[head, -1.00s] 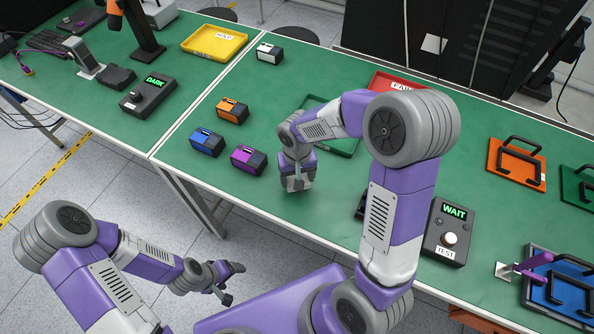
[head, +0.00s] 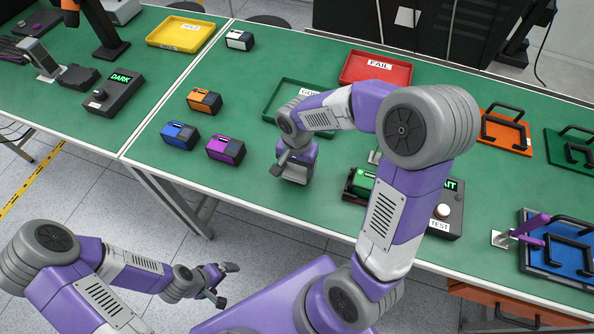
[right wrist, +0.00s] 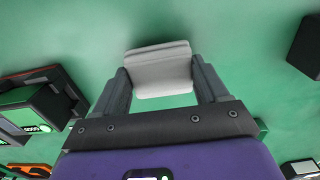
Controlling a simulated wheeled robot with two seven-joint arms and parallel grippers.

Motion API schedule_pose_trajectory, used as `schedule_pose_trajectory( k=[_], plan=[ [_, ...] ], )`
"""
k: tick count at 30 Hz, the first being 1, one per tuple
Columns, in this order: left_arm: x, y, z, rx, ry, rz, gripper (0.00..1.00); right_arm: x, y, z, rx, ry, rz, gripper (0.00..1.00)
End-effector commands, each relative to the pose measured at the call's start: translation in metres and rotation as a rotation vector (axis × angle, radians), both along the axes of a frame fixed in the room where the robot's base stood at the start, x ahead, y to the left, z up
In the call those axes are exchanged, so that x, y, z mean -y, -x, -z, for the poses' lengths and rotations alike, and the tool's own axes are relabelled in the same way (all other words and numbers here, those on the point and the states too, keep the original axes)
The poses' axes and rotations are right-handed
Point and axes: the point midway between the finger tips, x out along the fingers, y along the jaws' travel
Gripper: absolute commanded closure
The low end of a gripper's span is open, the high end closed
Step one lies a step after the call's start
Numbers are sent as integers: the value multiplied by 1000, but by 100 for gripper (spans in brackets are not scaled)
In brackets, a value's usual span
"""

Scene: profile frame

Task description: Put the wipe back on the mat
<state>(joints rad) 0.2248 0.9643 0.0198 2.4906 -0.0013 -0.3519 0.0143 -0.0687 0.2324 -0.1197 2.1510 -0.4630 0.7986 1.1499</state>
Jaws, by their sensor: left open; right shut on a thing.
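The wipe (right wrist: 158,72) is a folded pale grey-white pad in the right wrist view. It lies between the two fingers of my right gripper (right wrist: 159,85), which is shut on it. In the head view my right gripper (head: 292,176) is low over the green table surface (head: 255,205), near the front edge; I cannot tell whether the wipe touches the surface. No separate mat stands out from this green covering. My left gripper (head: 222,284) is open and empty, in front of the table over the floor.
A purple box (head: 226,149), a blue box (head: 180,135) and an orange box (head: 204,101) stand left of my right gripper. A green tray (head: 275,103) and a red tray (head: 376,70) lie behind. A test box (head: 441,226) stands right.

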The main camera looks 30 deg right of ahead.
Motion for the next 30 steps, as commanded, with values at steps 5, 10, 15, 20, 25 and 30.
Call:
schedule_pose_trajectory(
  k=[5,10,15,20,25,30],
  plan=[
    [0,0,5,0,0,0,2,0,0,16,-1,1,0,60],
    [0,0,4,0,0,0,2,0,0,15,1,1,0,60],
    [0,0,8,0,0,0,2,0,0,19,1,1,0,60],
    [0,0,7,0,0,0,2,0,0,18,1,-1,-1,7],
    [0,0,7,0,0,0,2,0,0,18,1,-1,-1,2],
    [0,0,6,0,0,0,2,0,0,17,1,-1,-1,2]
  ],
)
